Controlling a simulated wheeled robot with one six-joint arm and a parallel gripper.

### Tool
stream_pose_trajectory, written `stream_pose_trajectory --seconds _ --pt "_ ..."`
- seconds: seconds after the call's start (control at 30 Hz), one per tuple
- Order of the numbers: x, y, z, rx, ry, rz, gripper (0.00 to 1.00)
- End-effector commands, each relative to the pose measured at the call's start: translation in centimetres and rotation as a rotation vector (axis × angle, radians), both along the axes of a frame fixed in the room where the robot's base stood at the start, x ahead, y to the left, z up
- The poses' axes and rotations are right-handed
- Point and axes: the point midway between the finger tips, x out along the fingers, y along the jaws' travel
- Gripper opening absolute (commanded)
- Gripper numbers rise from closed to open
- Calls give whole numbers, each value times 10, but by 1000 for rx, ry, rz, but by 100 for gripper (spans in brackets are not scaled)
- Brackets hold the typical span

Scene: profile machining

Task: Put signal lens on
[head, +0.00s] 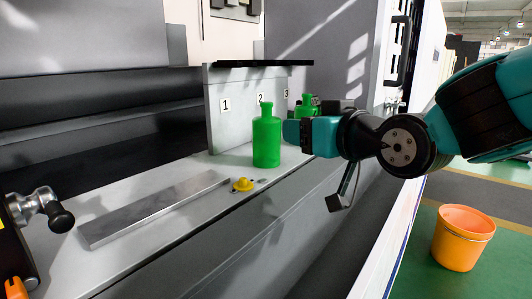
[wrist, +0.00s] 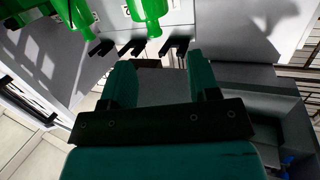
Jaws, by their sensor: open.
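No part is clearly marked as the signal lens; a small yellow domed piece (head: 243,185) lies on the grey ledge in front of a green bottle and may be it. My gripper (head: 292,132) is at the right of the green bottle (head: 266,142), at about its mid-height. In the wrist view my gripper (wrist: 158,60) has its two teal fingers apart with nothing between them. A green bottle (wrist: 148,12) shows beyond the fingertips. I cannot tell whether my gripper touches a bottle. The yellow piece cannot be made out in the wrist view.
A second green bottle (head: 307,104) stands behind my gripper, partly hidden. A grey panel (head: 228,130) carries number labels. A long metal bar (head: 155,208) lies on the ledge (head: 190,225). Black prongs (wrist: 178,46) sit beyond my fingers. An orange bucket (head: 463,240) stands on the floor.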

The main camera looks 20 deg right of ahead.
Motion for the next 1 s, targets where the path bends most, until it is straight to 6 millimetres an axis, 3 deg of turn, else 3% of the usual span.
stream_pose_trajectory --seconds 0.13,0.3,1.0 --pt "5 -11 13 2 -125 -43 55" --pt "21 -9 23 0 -144 -48 55" --pt "76 3 24 1 -138 -46 55"
